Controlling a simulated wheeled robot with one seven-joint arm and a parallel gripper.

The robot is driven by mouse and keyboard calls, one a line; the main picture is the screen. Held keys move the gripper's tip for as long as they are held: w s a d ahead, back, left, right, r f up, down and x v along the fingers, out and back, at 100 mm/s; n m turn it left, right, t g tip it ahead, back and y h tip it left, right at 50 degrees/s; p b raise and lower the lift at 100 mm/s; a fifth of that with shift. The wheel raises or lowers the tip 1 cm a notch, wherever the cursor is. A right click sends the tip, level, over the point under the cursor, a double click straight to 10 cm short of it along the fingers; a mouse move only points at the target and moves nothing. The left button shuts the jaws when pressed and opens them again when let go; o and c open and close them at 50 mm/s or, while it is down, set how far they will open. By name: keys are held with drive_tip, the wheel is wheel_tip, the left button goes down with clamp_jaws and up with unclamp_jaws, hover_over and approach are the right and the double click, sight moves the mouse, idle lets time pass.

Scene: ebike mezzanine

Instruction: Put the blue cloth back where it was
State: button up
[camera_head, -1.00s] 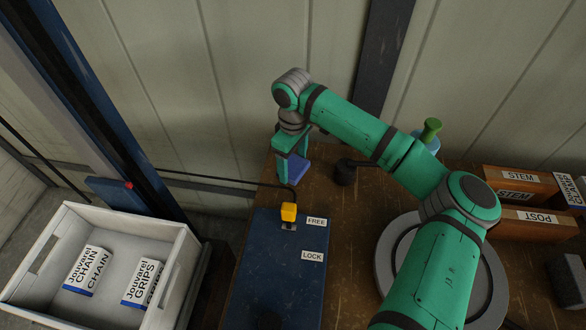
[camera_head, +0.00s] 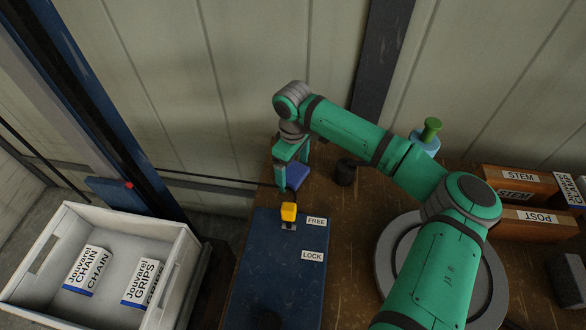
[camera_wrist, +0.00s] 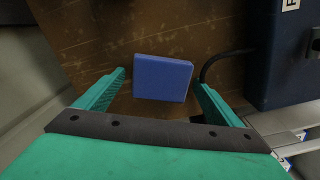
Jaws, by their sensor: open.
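The blue cloth (camera_head: 297,178) is a flat, square, folded pad near the far left part of the brown table (camera_head: 345,215). In the wrist view the cloth (camera_wrist: 162,78) lies over the brown surface, slightly turned. My gripper (camera_head: 291,174) points down at it. Its fingers are apart, one on each side of the cloth, and in the wrist view a gap shows between each finger of my gripper (camera_wrist: 160,82) and the cloth. One finger hides part of the cloth in the head view.
A blue plate (camera_head: 280,270) with a yellow lever (camera_head: 288,211) and FREE and LOCK labels stands close in front. A black cylinder (camera_head: 345,173) is just right. A cable runs beside the cloth. A grey crate (camera_head: 185,262) with boxes is left; the wall is behind.

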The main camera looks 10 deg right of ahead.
sight(293, 171)
drive_tip(key=shift+r, duration=0.1)
wheel_tip(293, 171, up, 12)
idle(0.5)
